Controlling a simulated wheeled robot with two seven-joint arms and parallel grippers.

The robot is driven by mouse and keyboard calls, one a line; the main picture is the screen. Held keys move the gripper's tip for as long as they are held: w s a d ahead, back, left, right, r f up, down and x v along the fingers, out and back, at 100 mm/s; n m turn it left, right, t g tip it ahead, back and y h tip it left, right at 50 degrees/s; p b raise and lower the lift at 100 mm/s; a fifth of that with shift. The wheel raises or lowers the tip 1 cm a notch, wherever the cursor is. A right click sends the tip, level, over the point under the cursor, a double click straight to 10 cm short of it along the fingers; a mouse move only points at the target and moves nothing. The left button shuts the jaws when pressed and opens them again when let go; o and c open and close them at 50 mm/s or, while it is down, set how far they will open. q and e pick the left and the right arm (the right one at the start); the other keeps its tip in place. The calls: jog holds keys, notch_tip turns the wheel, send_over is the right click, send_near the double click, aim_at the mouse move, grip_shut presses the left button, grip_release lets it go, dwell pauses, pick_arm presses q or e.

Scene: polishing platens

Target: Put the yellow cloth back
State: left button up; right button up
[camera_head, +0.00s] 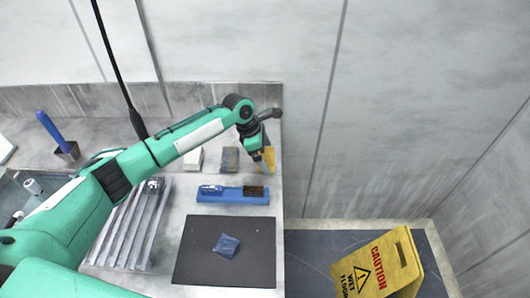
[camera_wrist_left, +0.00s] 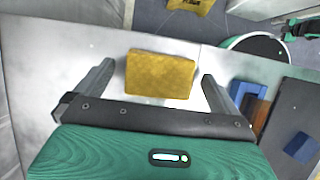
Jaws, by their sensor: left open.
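The yellow cloth (camera_wrist_left: 160,75) lies flat on the grey counter in the left wrist view, between the two open fingers and apart from both. In the head view the yellow cloth (camera_head: 267,157) shows as a small patch at the counter's right edge, partly hidden by my left gripper (camera_head: 262,160). My left gripper is open over the cloth; it also shows in the left wrist view (camera_wrist_left: 158,85). My right gripper is in neither view.
A blue tray (camera_head: 232,199) holds a brush and a small item. A dark mat (camera_head: 198,251) carries a blue cloth (camera_head: 226,245). A grey block (camera_head: 230,159) and a white block (camera_head: 193,160) stand left of the gripper. A yellow caution sign (camera_head: 375,268) stands at lower right.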

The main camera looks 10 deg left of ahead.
pick_arm(q)
jog(key=w+b+v, duration=0.1)
jog(key=v, duration=1.1)
jog(key=shift+s+r, duration=0.15)
jog(key=shift+s, duration=0.3)
